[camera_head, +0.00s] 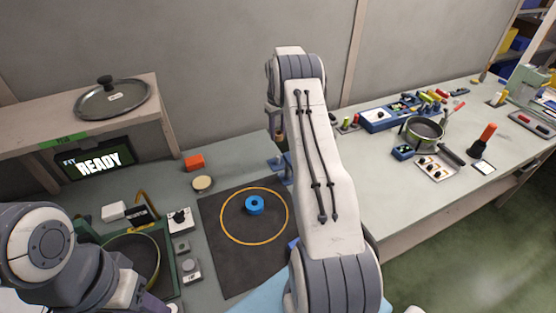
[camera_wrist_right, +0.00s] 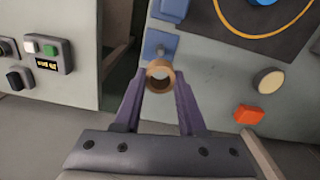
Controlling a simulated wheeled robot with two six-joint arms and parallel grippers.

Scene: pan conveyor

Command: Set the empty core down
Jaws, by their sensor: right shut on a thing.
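My right gripper (camera_wrist_right: 160,85) is shut on a brown, hollow ring-shaped core (camera_wrist_right: 160,66), held between the purple fingertips in the right wrist view. In the head view, the core (camera_head: 280,136) shows small beside my right arm, above the bench. A blue fixture (camera_wrist_right: 156,42) with a small post lies just beyond the core in the wrist view; I cannot tell whether they touch. A blue ring (camera_head: 254,205) lies inside the yellow circle on the dark mat (camera_head: 225,276). My left arm is at lower left; its fingers are mostly cut off.
An orange block (camera_head: 194,162) and a round tan disc (camera_head: 202,183) lie behind the mat. A pan (camera_head: 156,259) sits at left, near small switch boxes. A shelf holds a lid (camera_head: 113,101). The right bench (camera_head: 385,198) carries a green pot (camera_head: 424,130) and several tools.

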